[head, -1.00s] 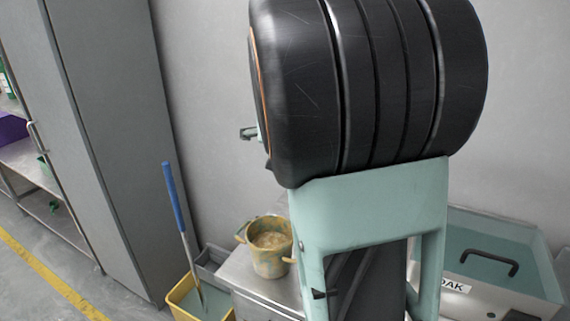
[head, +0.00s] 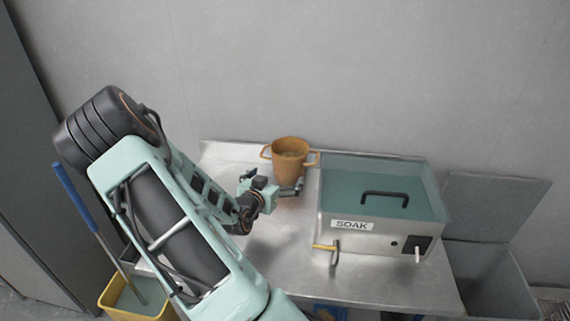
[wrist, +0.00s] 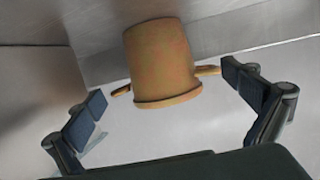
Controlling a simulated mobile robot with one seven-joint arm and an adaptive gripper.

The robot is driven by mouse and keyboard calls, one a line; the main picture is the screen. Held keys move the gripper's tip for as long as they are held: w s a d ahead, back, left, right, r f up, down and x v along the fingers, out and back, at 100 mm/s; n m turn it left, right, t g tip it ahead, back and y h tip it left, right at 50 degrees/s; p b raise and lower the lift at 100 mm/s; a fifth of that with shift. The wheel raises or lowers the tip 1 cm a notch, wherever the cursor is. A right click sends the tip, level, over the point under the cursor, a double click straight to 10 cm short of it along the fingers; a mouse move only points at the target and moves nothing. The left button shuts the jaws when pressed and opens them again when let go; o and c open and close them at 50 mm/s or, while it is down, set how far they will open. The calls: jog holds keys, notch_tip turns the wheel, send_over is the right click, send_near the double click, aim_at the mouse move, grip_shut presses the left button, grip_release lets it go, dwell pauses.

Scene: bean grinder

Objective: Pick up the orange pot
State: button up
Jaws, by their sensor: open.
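The orange pot (head: 291,163), with two side handles, stands on the steel table against the back wall, just left of the soak tank. My gripper (head: 278,186) is in front of the pot, low by its side. In the wrist view the pot (wrist: 160,58) shows between and beyond my two spread fingers, with a handle sticking out on each side. My gripper (wrist: 172,92) is open and empty, and a gap shows between each finger and the pot's body. The pot's lower front is partly hidden by my gripper in the head view.
The steel soak tank (head: 352,226), with a black-handled lid and a tap, stands right of the pot. A yellow mop bucket (head: 135,306) with a blue-handled mop is at left.

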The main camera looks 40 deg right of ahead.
jog(key=p+x, duration=0.1)
jog(key=x, duration=0.9)
jog(key=shift+s+f, duration=0.1)
jog(key=shift+s, duration=0.05)
jog(key=shift+c, duration=0.3)
jog(key=c, duration=1.3)
